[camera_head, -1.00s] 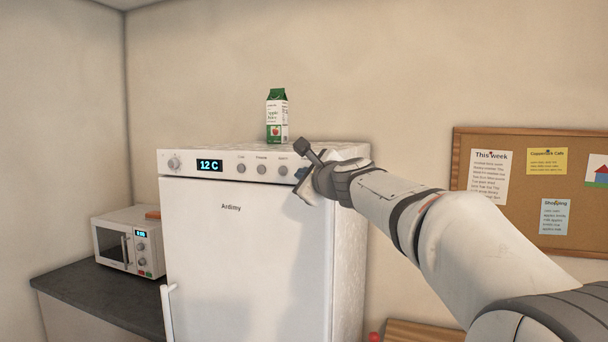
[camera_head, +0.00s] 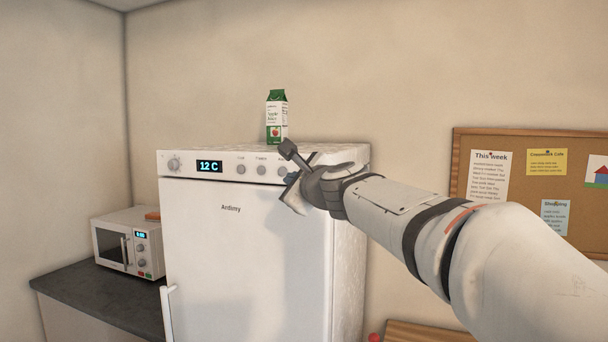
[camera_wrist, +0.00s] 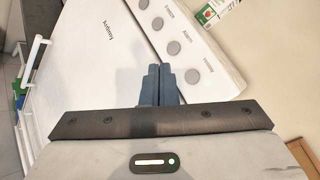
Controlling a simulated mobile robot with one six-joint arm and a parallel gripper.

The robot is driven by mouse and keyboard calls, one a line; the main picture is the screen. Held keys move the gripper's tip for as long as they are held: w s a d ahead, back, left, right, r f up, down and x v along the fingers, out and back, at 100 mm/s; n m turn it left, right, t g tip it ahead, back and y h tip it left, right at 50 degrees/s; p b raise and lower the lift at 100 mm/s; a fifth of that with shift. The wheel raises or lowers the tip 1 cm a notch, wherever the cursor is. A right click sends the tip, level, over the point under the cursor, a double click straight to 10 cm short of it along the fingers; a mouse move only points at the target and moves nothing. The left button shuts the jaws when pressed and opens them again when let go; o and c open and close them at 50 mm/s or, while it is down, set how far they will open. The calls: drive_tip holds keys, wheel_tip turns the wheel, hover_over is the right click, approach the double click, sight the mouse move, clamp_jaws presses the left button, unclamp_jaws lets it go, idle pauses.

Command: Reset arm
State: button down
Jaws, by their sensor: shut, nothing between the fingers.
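My gripper (camera_head: 290,180) is in front of the upper right of the white fridge (camera_head: 245,255), close to its control panel. In the wrist view the two dark fingers (camera_wrist: 160,84) are pressed together with nothing between them. The panel's round buttons (camera_wrist: 172,47) lie just beyond the fingertips in that view. I cannot tell whether the fingers touch the panel. In the head view my gripper hides the rightmost button.
A green and white juice carton (camera_head: 277,117) stands upright on the fridge top. A microwave (camera_head: 128,243) sits on the dark counter (camera_head: 105,298) at left. A cork board (camera_head: 530,205) hangs on the wall at right. The space above the fridge is otherwise clear.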

drive_tip(key=s+d+f+n+g+h, duration=0.2)
drive_tip(key=s+d+f+n+g, duration=0.2)
drive_tip(key=s+f, duration=0.6)
drive_tip(key=s+d+f+n+g+h, duration=0.3)
drive_tip(key=s+d+f+n, duration=0.5)
drive_tip(key=f, duration=0.6)
drive_tip(key=s+d+f+n+g+h, duration=0.2)
drive_tip(key=s+d+f+n+g, duration=0.3)
drive_tip(key=s+f+n, duration=0.4)
drive_tip(key=s+d+f, duration=0.1)
drive_tip(key=s+f, duration=0.2)
drive_tip(key=s, duration=0.2)
drive_tip(key=shift+s+d+h, duration=0.2)
drive_tip(key=shift+d+h, duration=0.1)
drive_tip(key=shift+d, duration=0.05)
